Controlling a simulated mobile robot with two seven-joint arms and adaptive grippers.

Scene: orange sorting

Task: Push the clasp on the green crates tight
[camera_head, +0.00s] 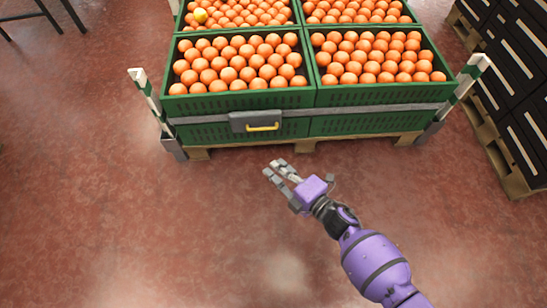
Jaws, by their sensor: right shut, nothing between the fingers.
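Green crates (355,125) full of oranges stand on a wooden pallet (300,147). A grey strap (385,108) runs across their front. A grey clasp (238,122) with a yellow handle (263,127) sits on the strap, on the front of the left crate. My right gripper (273,168) is shut and empty, in front of and below the clasp in the picture, apart from it. My left gripper is not in view.
Stacked black crates (510,60) on pallets stand at the right. One yellow fruit (200,15) lies among the oranges at the back left. The red floor (90,180) in front is clear.

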